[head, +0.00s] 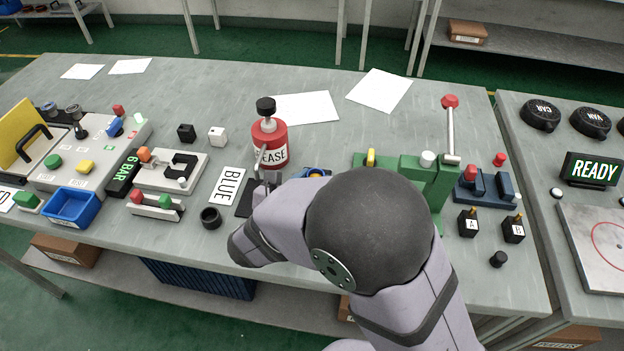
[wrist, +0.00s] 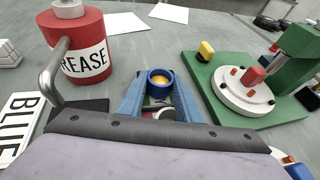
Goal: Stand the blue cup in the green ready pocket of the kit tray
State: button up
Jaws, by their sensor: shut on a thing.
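The blue cup (wrist: 160,78) sits between the fingertips of my gripper (wrist: 160,92) in the wrist view, its round mouth facing up and yellow-orange showing inside. My gripper is shut on it. Its lower part is hidden by the fingers and wrist, so I cannot tell whether it touches anything below.
A red grease pump bottle (head: 270,140) with a metal spout stands left of the cup, close by. A green fixture (wrist: 245,92) with a white disc is on the right. A BLUE card (head: 229,186) lies by a dark pad. Papers lie behind on open bench.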

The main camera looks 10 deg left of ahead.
jog(key=shift+f, duration=0.15)
jog(key=o, duration=1.1)
jog(key=shift+s, duration=0.15)
jog(key=shift+s+a, duration=0.2)
jog(key=shift+o, duration=0.5)
jog(key=b+v, duration=0.1)
jog(key=v, duration=0.5)
jog(key=shift+s+r, duration=0.3)
jog(key=shift+w+d, duration=0.1)
jog(key=shift+d, duration=0.05)
